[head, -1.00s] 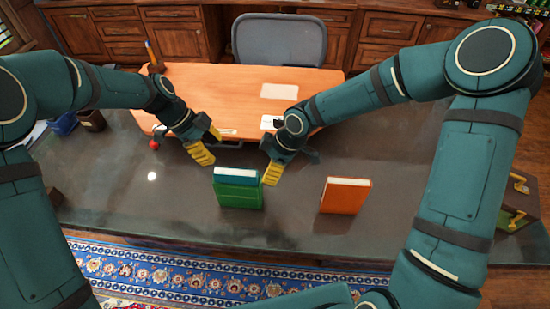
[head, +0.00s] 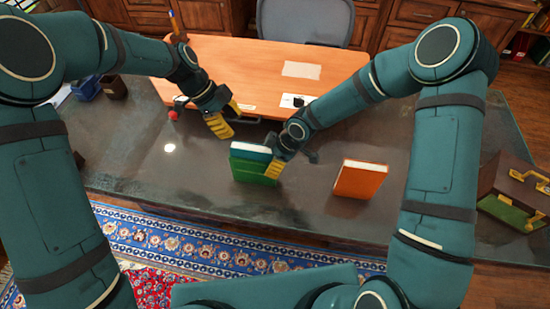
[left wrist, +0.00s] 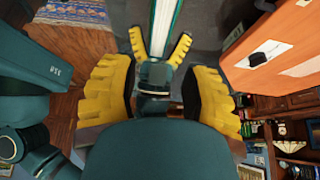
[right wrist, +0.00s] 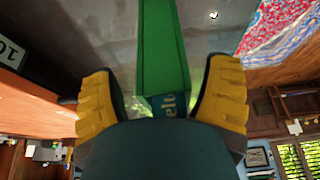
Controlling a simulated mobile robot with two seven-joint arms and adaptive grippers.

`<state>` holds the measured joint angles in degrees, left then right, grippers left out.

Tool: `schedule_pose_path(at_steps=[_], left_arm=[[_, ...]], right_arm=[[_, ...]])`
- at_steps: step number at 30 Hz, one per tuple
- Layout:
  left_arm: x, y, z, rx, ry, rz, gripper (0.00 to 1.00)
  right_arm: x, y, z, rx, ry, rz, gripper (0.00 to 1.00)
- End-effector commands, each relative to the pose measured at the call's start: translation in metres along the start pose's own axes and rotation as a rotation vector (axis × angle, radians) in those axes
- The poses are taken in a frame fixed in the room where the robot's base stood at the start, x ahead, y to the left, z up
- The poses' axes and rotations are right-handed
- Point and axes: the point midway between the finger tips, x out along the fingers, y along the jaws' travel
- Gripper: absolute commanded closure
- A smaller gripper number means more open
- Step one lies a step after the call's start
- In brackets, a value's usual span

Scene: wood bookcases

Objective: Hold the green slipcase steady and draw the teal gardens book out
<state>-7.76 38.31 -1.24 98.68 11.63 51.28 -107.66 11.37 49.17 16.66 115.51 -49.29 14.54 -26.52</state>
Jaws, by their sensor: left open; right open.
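The green slipcase (head: 254,173) stands upright on the dark desk, with the teal gardens book (head: 250,152) inside it and its teal edge and white pages showing at the top. In the right wrist view, the slipcase (right wrist: 163,45) lies ahead between my open fingers, with part of the teal book (right wrist: 170,105) and its lettering close by. My right gripper (head: 275,169) is open at the slipcase's right end; contact cannot be told. My left gripper (head: 222,122) is open and empty, behind and left of the slipcase. The left wrist view shows the book (left wrist: 165,25) ahead of it.
An orange book (head: 359,179) stands to the right of the slipcase. A wooden case with a green base (head: 508,210) sits at the desk's right end. An orange-brown raised desktop (head: 260,78) lies behind. The desk's front edge is close, and its left part is clear.

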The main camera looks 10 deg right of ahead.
Motion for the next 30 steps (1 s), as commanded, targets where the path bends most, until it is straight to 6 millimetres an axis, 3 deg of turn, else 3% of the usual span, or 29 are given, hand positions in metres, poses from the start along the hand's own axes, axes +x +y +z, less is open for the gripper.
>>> schedule_pose_path(at_steps=[1,6,7,8,9,10,14,24,30], left_arm=[[0.0,0.0,0.0,0.0,0.0,0.0,0.54],[0.0,0.0,0.0,0.0,0.0,0.0,0.54],[0.0,0.0,0.0,0.0,0.0,0.0,0.54],[0.0,0.0,0.0,0.0,0.0,0.0,0.54],[0.0,0.0,0.0,0.0,0.0,0.0,0.37],[0.0,0.0,0.0,0.0,-0.002,0.001,0.36],[0.004,0.001,-0.005,0.004,-0.054,0.02,0.36],[0.014,0.001,-0.026,-0.003,-0.407,0.032,0.36],[0.015,-0.003,-0.029,-0.006,-0.498,0.006,0.36]], right_arm=[[0.0,0.0,0.0,0.0,0.0,0.0,0.3],[0.0,0.0,0.0,0.0,0.0,0.0,0.89],[0.0,0.0,0.0,0.0,0.0,0.0,0.95],[0.0,0.0,0.0,0.0,0.0,0.0,0.95],[0.0,0.0,0.0,0.0,0.0,0.0,0.95],[0.0,0.0,0.0,0.0,0.0,0.0,0.95],[0.0,0.0,0.0,0.0,0.0,0.0,0.95],[0.0,0.0,0.0,0.0,0.0,0.0,0.95],[0.0,0.0,0.0,0.0,0.0,0.0,0.95]])
